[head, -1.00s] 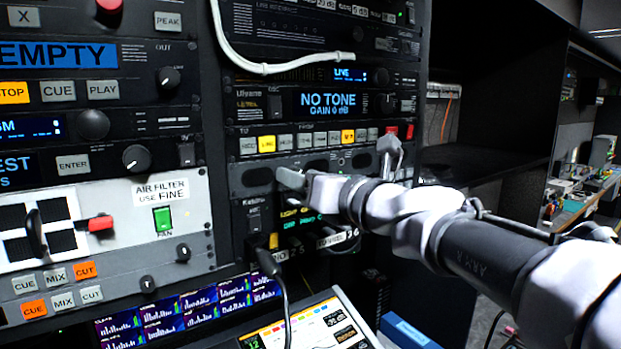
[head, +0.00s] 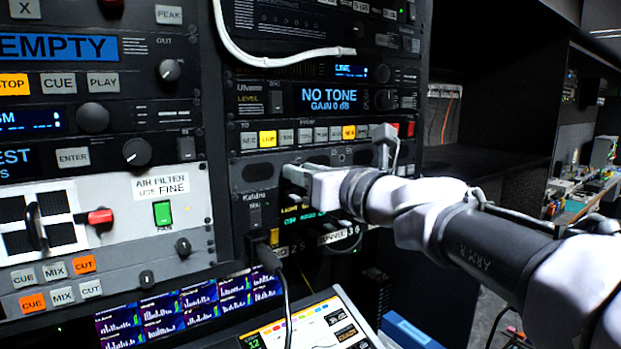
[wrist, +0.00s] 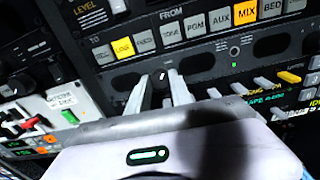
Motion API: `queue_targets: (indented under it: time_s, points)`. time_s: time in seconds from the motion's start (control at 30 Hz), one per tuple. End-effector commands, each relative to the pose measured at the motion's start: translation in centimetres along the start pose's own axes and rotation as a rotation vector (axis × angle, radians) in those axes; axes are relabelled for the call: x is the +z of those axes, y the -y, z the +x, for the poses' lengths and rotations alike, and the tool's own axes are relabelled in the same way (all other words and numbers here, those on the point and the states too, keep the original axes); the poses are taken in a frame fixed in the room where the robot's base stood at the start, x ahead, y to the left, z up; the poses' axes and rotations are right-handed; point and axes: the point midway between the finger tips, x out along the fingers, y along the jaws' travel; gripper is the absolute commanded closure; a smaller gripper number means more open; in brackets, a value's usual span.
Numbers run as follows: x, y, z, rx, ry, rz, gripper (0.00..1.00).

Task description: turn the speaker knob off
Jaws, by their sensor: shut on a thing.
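The speaker knob (wrist: 160,78) is a small dark round knob with a white mark. It sits on a dark grey panel (wrist: 208,62) with black oval grilles. In the wrist view my gripper (wrist: 158,90) has one pale finger on each side of the knob and is shut on it. In the head view the gripper (head: 289,175) reaches in from the right against the same panel. There its fingers and wrist hide the knob. The pointer's exact setting is hard to read.
A row of buttons (head: 306,136) runs just above the grille panel, some lit yellow and red. A white cable (head: 268,68) hangs across the upper units. Below are a black cable (head: 285,290) and a tilted touchscreen (head: 305,325). Open dark space lies right of the rack.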

Motion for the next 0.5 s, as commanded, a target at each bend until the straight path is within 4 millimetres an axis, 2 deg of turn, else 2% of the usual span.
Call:
queue_targets:
  time_s: [0.5]
  points:
    - [-0.37,-0.04,0.00,-0.003,-0.012,-0.476,1.00]
